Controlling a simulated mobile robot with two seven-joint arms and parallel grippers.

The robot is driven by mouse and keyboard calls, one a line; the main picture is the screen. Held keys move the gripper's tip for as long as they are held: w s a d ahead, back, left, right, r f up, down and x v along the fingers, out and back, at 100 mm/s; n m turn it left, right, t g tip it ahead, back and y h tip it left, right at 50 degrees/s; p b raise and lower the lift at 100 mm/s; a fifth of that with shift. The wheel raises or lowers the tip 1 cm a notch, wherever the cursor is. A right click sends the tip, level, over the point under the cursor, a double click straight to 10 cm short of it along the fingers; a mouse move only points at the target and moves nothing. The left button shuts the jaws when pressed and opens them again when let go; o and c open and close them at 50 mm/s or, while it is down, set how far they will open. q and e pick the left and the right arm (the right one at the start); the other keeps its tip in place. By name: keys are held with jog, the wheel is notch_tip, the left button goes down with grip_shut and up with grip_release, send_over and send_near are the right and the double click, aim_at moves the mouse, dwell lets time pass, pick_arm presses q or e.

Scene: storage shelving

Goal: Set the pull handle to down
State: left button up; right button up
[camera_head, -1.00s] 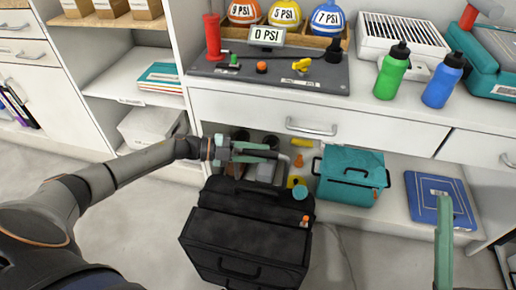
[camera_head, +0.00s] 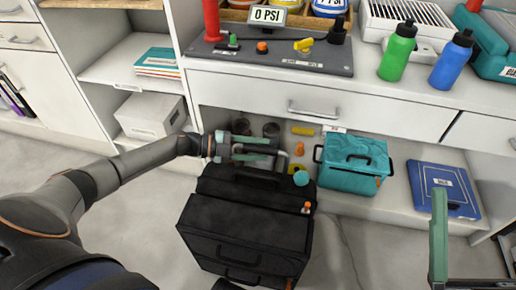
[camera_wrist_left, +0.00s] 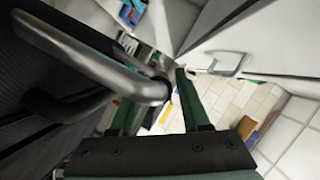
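A black wheeled case (camera_head: 245,225) stands on the floor in front of the shelving. Its grey pull handle (camera_head: 283,158) is raised above the case top. My left gripper (camera_head: 262,148) is at the handle, with one green finger on either side of its crossbar in the head view. In the left wrist view the metal handle (camera_wrist_left: 95,62) runs in from the upper left, and its bent corner lies near the gap between the open fingers (camera_wrist_left: 158,98). I cannot tell whether they touch it. My right gripper (camera_head: 440,215) shows only partly at the right edge.
A drawer (camera_head: 320,105) and a countertop with green (camera_head: 398,50) and blue (camera_head: 451,62) bottles are above. Floor is clear left of the case.

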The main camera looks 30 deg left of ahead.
pick_arm(q)
jog(key=shift+o, duration=0.8)
jog(key=shift+s+a+r, duration=0.1)
jog(key=shift+a, duration=0.1)
jog(key=p+v, duration=0.2)
jog(key=v, duration=1)
jog(key=shift+p, duration=0.35)
